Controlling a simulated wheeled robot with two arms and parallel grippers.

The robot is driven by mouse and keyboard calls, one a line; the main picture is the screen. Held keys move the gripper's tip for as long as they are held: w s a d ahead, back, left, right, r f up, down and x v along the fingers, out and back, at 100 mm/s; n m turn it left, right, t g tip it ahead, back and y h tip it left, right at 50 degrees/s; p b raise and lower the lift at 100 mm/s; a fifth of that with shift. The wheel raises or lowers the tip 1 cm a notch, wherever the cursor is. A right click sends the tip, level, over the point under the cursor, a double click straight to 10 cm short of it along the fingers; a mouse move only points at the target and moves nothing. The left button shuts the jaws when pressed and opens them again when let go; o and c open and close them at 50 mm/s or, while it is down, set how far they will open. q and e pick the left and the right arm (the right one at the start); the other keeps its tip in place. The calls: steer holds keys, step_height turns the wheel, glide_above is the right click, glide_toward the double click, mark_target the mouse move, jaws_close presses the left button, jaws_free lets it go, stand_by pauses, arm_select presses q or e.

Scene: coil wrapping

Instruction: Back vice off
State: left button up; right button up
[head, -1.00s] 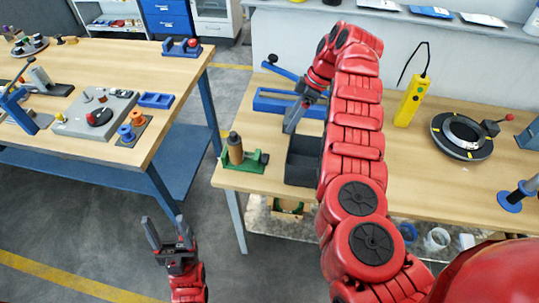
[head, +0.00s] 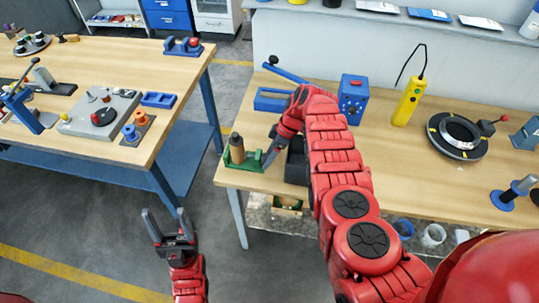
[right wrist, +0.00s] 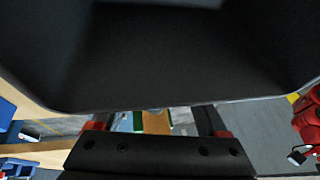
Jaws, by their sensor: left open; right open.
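The small green vice (head: 243,163) stands at the left end of the right bench, with an upright brown cylinder (head: 237,149) in it. My right gripper (head: 268,160) is open, fingers pointing down, close to the right side of the vice. I cannot tell whether it touches. In the right wrist view the brown cylinder (right wrist: 156,122) and a bit of green show between the fingers, mostly hidden by a black surface. My left gripper (head: 164,213) is open and empty over the floor between the benches.
A black bin (head: 296,163) sits just right of the vice, partly behind my right arm. Behind are a blue lever tool (head: 272,99) and a blue box (head: 353,99). A yellow hand control (head: 409,102) and a round black turntable (head: 458,136) lie further right.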

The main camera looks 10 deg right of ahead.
steer(key=shift+c, duration=0.3)
jaws_close()
steer(key=p, duration=0.3)
steer(key=t+p, duration=0.1)
steer(key=p, duration=0.3)
steer(key=t+p, duration=0.1)
steer(key=p, duration=0.2)
steer(key=shift+s+a+r+h, duration=0.25)
steer(key=shift+r+h, duration=0.15)
steer(key=shift+w+f+n+t+p, duration=0.1)
steer(key=shift+f+n+t+p, duration=0.15)
steer(key=shift+t+p, duration=0.45)
steer(key=shift+d+f+p, duration=0.1)
steer(key=shift+p, duration=0.2)
steer(key=shift+t, duration=0.3)
steer(key=shift+o, duration=0.3)
jaws_free()
steer(key=shift+h, duration=0.3)
